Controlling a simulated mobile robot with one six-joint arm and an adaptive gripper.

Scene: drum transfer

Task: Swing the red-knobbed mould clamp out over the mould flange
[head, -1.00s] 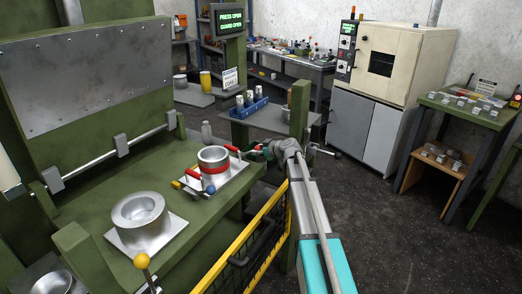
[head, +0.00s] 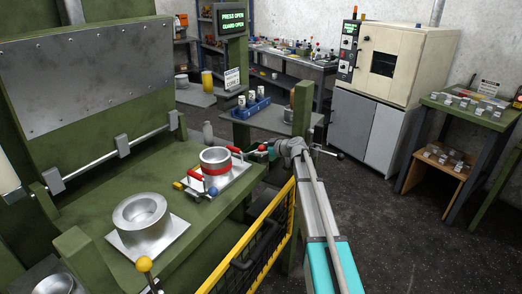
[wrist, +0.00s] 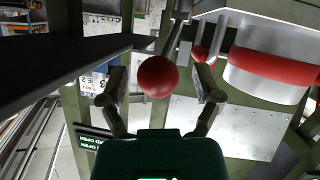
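The clamp's red knob (wrist: 158,77) shows in the wrist view on a thin metal rod, between the two fingers of my gripper (wrist: 159,92). Gaps show on both sides of the knob, so my gripper is open around or just short of it. In the head view the red knob (head: 262,147) is just right of the mould, with my gripper (head: 270,151) beside it. The silver mould (head: 214,156) has a red band and stands on a square flange plate (head: 231,177). Part of the clamp's arm is hidden behind the mould and a red handle.
A blue knob (head: 212,191), a yellow knob (head: 177,186) and red handles (head: 195,175) crowd the mould. An open silver ring mould (head: 140,217) stands nearer on the green press table. A yellow guard rail (head: 245,245) and a green post (head: 301,115) flank my arm.

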